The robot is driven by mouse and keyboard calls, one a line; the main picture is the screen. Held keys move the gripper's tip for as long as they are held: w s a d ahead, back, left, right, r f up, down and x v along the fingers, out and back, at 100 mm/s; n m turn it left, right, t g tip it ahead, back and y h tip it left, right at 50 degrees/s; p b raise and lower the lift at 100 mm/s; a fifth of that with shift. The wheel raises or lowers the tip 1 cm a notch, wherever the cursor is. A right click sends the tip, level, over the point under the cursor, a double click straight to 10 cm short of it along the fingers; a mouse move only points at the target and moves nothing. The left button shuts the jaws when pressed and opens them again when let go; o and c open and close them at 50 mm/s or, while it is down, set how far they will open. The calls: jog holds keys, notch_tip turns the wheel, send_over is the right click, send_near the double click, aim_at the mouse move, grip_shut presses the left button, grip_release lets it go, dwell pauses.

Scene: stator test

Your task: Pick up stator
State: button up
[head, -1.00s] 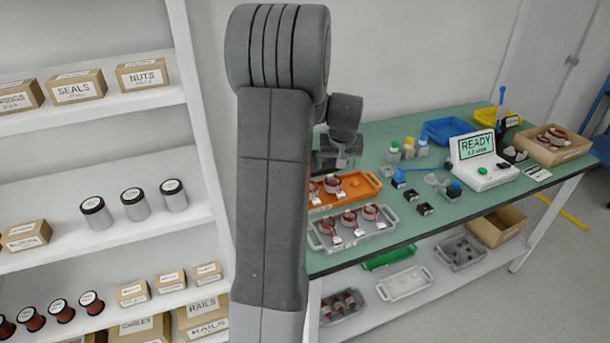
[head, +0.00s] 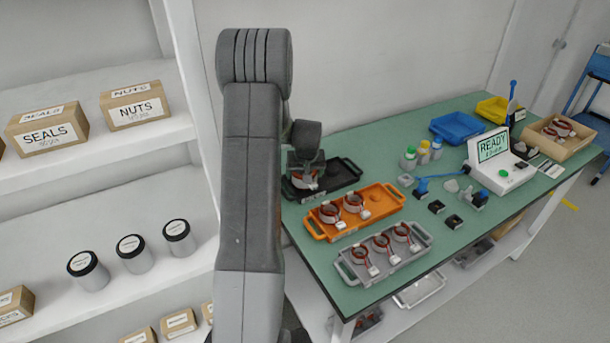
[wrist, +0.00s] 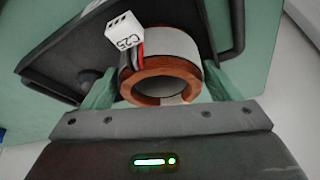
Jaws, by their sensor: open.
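A stator (wrist: 160,75) with a copper-coloured ring, a pale outer band and a white connector marked C25 (wrist: 125,30) sits at the black tray (wrist: 60,50) in the wrist view. My gripper (wrist: 160,90) is open, with one finger on each side of this stator; whether they touch it is unclear. In the head view the stator (head: 305,182) shows below my gripper (head: 306,170) at the black tray (head: 343,178), partly hidden by my arm. Two more stators (head: 341,208) are in the orange tray (head: 378,206), and three (head: 381,246) are in the grey tray (head: 350,272).
The green bench (head: 380,145) also holds small bottles (head: 423,152), a tester reading READY (head: 493,147), a blue bin (head: 457,127) and a wooden box (head: 580,147) with stators. White shelves (head: 130,185) with boxes and jars stand at left. The bench's back centre is clear.

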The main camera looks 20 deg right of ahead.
jog(key=shift+w+f, duration=0.15)
jog(key=shift+f, duration=0.15)
jog(key=shift+c, duration=0.2)
jog(key=c, duration=1.1)
jog(key=shift+r, duration=0.1)
jog(key=shift+c, duration=0.9)
jog(key=shift+r, duration=0.15)
